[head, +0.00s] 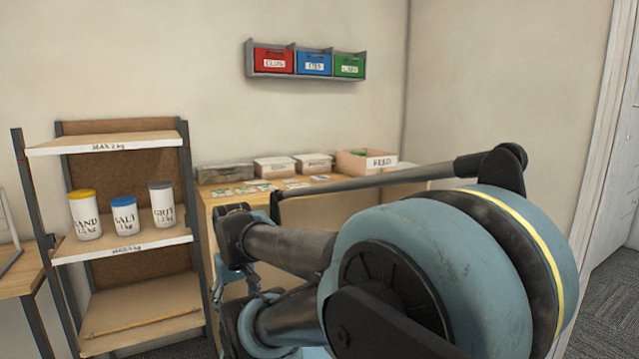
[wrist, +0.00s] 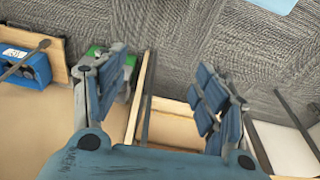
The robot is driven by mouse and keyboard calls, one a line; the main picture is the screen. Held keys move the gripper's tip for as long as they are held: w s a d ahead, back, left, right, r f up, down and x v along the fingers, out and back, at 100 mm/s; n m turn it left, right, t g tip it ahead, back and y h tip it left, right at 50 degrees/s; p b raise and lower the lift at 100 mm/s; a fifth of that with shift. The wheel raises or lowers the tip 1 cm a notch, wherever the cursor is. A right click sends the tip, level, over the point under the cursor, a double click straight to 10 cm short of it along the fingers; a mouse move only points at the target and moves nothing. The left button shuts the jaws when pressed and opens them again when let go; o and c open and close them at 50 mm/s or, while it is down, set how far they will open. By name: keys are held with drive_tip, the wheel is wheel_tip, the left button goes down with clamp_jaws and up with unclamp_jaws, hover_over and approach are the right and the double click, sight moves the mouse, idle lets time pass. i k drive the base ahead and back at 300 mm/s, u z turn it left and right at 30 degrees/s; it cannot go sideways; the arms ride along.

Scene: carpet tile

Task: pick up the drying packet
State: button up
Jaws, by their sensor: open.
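I cannot pick out a drying packet with certainty in either view. Several small flat packets or cards (head: 248,189) lie on the wooden bench top in the head view, too small to read. My gripper (wrist: 157,78) is open in the wrist view, with nothing between its fingers. Beneath it show carpet and the edge of a pale wooden box or frame (wrist: 145,95). In the head view my arm covers much of the bench's front and the floor before it.
A shelf rack (head: 120,250) holds sand, salt and grit tubs (head: 123,216). Boxes, including an open carton (head: 350,163), stand along the bench's back. Red, blue and green bins (head: 314,63) hang on the wall. A blue bin (wrist: 35,73) shows left in the wrist view.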

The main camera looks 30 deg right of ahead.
sight(321, 178)
drive_tip(key=z, duration=0.4)
drive_tip(key=i, duration=1.05)
drive_tip(key=z, duration=0.85)
